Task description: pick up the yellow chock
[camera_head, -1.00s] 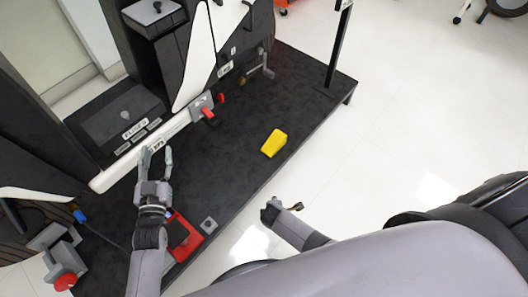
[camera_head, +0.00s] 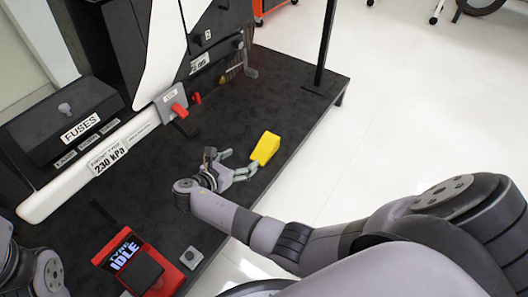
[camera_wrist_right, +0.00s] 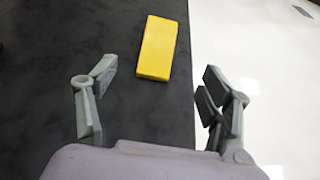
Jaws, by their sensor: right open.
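The yellow chock (camera_head: 265,148) lies on the black platform near its right edge. In the right wrist view the chock (camera_wrist_right: 158,48) is a yellow block seen from above, ahead of the palm and between the lines of the two fingers. My right gripper (camera_head: 240,164) is open, with its fingers pointing at the chock from its left side in the head view. My left gripper is out of view.
The black platform (camera_head: 305,105) ends at a right edge above the white floor. A black post (camera_head: 325,45) stands at its far corner.

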